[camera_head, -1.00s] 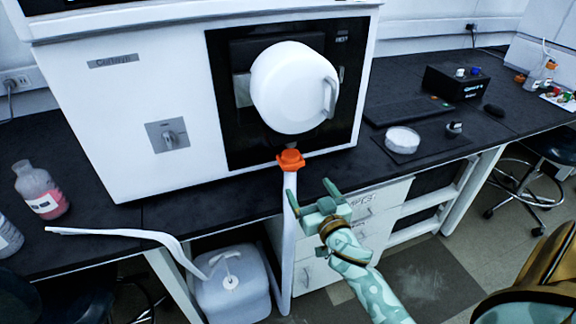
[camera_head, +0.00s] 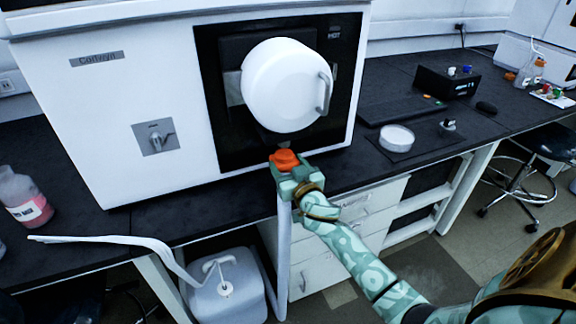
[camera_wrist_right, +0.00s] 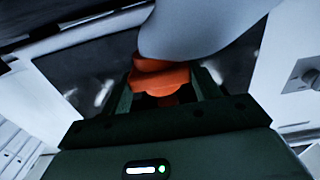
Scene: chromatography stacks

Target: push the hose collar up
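The orange hose collar (camera_head: 285,159) sits under the white round vessel (camera_head: 287,86) on the front of the white instrument, above the pale upright hose (camera_head: 284,245). My right gripper (camera_head: 287,172) is at the collar, its fingers on either side of it and just below its top in the head view. In the right wrist view the collar (camera_wrist_right: 160,79) fills most of the space between the two fingers (camera_wrist_right: 164,88). Whether they press on it cannot be told. The gripper hides the collar's lower part and the top of the hose. My left gripper is not in view.
The instrument (camera_head: 100,120) stands on a black bench (camera_head: 210,200). A white jug (camera_head: 227,290) is below the bench edge, with a loose pale tube (camera_head: 110,241) above it. A pink bottle (camera_head: 25,198) is at left, and a white dish (camera_head: 397,138) at right.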

